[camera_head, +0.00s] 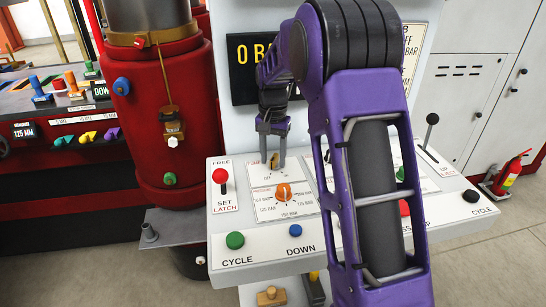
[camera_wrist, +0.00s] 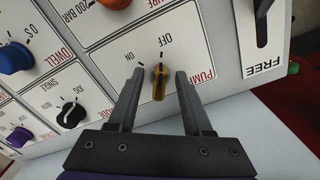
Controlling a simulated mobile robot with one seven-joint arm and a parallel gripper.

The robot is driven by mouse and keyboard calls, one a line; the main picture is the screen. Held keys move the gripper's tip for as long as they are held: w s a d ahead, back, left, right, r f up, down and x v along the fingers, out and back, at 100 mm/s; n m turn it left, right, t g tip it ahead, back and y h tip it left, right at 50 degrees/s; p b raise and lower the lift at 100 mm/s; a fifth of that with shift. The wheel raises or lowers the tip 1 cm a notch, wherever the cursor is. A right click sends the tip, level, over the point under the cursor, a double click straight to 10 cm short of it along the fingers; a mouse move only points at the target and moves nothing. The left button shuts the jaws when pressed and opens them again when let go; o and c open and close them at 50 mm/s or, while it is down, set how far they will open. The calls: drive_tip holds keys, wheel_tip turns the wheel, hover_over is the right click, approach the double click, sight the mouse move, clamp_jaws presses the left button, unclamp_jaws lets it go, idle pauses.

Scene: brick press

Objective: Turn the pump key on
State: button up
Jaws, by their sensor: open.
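The pump key (camera_wrist: 159,84) is a small yellow key on the white panel section labelled PUMP, with OFF and ON marks. In the wrist view it stands roughly in line with the OFF mark. My gripper (camera_wrist: 160,75) is open, with one grey finger on each side of the key and a visible gap to both. In the head view my gripper (camera_head: 273,161) points down at the upper part of the sloped panel, and the key (camera_head: 275,160) shows small between the fingertips.
Below the key is an orange pressure knob (camera_head: 284,192). A red-knobbed lever (camera_head: 221,176) marked FREE/SET LATCH is to its left. Green (camera_head: 235,240) and blue (camera_head: 295,230) buttons line the front. A red cylinder (camera_head: 165,110) stands left; my purple arm hides the panel's right middle.

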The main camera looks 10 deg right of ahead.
clamp_jaws()
drive_tip(key=shift+n, duration=0.3)
idle(0.3)
drive_tip(key=n, duration=0.1)
drive_tip(key=n+p, duration=0.1)
drive_tip(key=n, duration=0.1)
drive_tip(key=n+p, duration=0.1)
drive_tip(key=n, duration=0.1)
drive_tip(key=shift+d+r, duration=0.1)
drive_tip(key=shift+d, duration=0.15)
drive_tip(key=n, duration=0.6)
drive_tip(key=shift+d, duration=0.25)
drive_tip(key=shift+n, duration=0.3)
unclamp_jaws()
